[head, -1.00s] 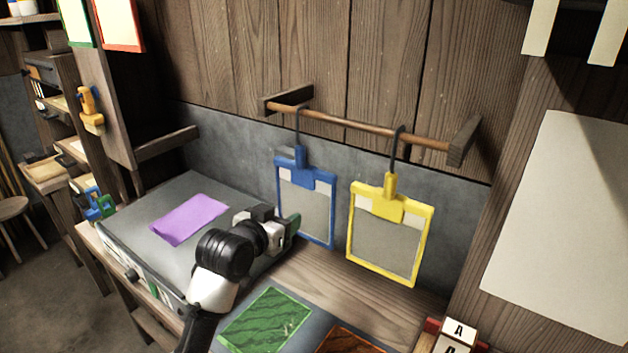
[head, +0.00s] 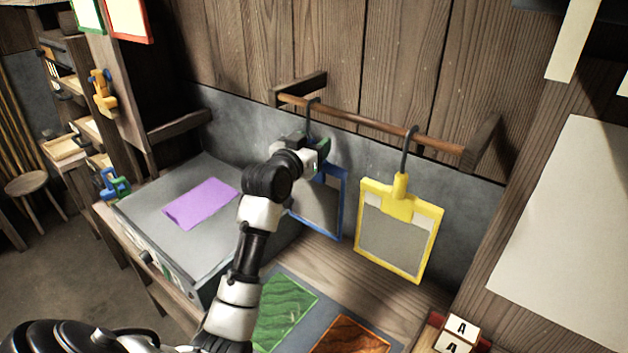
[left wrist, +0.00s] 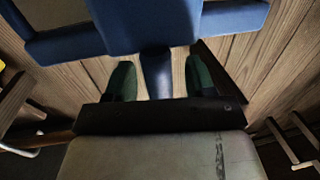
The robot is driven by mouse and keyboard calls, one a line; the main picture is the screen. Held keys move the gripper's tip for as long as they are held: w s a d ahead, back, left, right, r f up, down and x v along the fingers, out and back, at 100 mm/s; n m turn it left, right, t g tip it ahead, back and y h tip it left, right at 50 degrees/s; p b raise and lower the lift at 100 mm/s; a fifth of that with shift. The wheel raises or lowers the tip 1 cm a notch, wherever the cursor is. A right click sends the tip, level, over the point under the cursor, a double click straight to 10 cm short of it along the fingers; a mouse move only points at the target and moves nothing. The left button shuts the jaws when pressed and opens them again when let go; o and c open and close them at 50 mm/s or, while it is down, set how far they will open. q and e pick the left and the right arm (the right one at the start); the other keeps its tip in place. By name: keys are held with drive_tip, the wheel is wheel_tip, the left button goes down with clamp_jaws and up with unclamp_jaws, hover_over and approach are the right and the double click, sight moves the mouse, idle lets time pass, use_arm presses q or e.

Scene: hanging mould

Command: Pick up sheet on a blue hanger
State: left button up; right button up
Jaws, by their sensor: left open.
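The blue hanger (head: 342,210) hangs from the wooden rod with its framed grey sheet (head: 318,208). My left gripper (head: 323,148) is raised to the top of this hanger and hides its clip and part of the frame in the head view. In the left wrist view the blue hanger (left wrist: 150,25) fills the top. Its narrow neck (left wrist: 157,75) shows between the two green fingertips of my left gripper (left wrist: 159,78). The fingers are open, with a gap on each side of the neck. My right gripper is not in view.
A yellow hanger (head: 428,212) hangs to the right on the same rod (head: 370,123). A grey box (head: 140,205) with a purple sheet (head: 202,203) stands at left. Green (head: 284,316) and orange (head: 350,336) sheets lie on the bench below. Lettered blocks (head: 461,327) are at the lower right.

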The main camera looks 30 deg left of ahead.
use_arm(q)
drive_tip(key=shift+w+f, duration=0.1)
drive_tip(key=shift+w, duration=0.5)
drive_tip(key=shift+s, duration=0.1)
clamp_jaws()
drive_tip(key=shift+r, duration=0.2)
